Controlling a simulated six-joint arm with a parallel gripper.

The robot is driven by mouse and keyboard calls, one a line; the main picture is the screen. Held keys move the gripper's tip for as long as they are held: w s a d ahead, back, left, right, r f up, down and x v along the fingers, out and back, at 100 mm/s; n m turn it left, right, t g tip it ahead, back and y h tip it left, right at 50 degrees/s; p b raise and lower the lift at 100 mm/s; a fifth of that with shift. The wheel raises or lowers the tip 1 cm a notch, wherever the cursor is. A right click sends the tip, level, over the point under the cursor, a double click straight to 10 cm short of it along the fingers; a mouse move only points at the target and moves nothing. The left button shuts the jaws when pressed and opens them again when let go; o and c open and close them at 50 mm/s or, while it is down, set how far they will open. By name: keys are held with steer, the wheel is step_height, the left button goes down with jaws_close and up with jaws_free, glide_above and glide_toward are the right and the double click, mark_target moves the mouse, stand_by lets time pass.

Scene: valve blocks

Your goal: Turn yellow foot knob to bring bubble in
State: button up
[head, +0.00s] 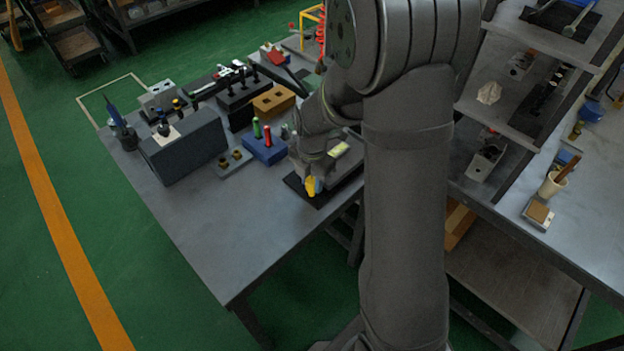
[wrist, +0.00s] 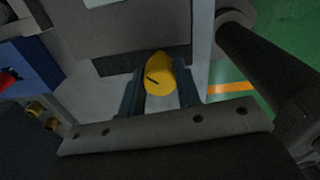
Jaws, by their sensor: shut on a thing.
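The yellow foot knob (head: 311,186) sits at the front corner of a dark plate on the bench. In the wrist view the knob (wrist: 159,75) has a dark line marked on its top. My gripper (wrist: 159,90) is shut on the knob, with one finger on each side of it. In the head view my gripper (head: 314,184) comes down over the knob and hides part of it. A yellow-green vial (head: 339,149) shows on the block behind the knob. Any bubble in it is too small to make out.
A blue block (head: 264,149) with green and red pegs stands left of my gripper. A large grey block (head: 185,146) and a small plate with brass knobs (head: 231,163) stand further left. The bench front (head: 240,235) is clear.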

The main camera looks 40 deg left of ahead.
mark_target(312, 180)
steer(key=shift+m, duration=2.8)
steer(key=o, duration=1)
step_height(312, 180, up, 17)
steer(key=shift+r, duration=0.2)
